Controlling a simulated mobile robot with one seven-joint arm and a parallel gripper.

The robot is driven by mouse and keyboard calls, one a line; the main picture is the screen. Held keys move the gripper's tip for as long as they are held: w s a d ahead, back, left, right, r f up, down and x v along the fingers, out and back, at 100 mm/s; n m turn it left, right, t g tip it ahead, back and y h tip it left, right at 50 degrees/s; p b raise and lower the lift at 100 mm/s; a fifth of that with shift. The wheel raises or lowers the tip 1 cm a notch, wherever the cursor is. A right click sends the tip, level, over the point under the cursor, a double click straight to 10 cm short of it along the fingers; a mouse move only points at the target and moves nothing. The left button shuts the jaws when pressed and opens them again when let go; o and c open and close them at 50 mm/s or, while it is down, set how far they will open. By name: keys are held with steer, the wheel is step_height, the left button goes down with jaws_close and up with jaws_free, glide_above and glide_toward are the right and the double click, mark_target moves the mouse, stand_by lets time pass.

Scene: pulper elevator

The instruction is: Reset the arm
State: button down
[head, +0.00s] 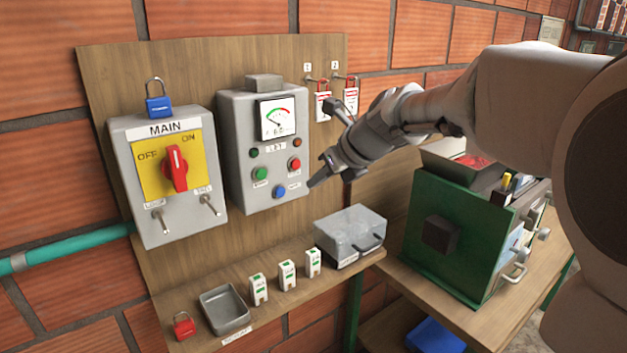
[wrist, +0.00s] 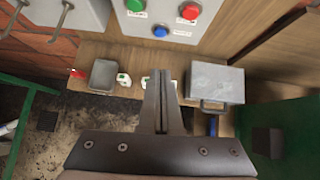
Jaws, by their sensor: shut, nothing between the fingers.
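My gripper (head: 317,184) is at the end of my arm, which reaches in from the right in the head view. It hangs in front of the lower right corner of the grey lift control box (head: 233,167), near the blue button (head: 279,191). In the wrist view the gripper (wrist: 160,74) has its fingers together and nothing between them. The fingers point toward the shelf and the box's lower edge. I cannot tell from the head view how far the fingertips are from the box.
The MAIN switch box (head: 168,212) with a red knob is at left. A green machine (head: 450,240) stands right, under my arm. Tags hang behind my gripper.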

stand_by(0.4)
steer(key=s+d+f+n+h, duration=0.2)
steer(key=s+d+n, duration=0.1)
steer(key=s+n, duration=0.6)
steer(key=s+d+f+n+g+h, duration=0.1)
steer(key=s+d+n, duration=0.3)
steer(key=s+n, duration=0.6)
steer(key=s+d+f+n+h, duration=0.2)
steer(key=s+d+f+n, duration=0.1)
steer(key=s+n, duration=0.6)
steer(key=shift+s+d+f+g+h, duration=0.3)
steer(key=shift+s+d, duration=0.35)
steer(key=shift+s, duration=0.2)
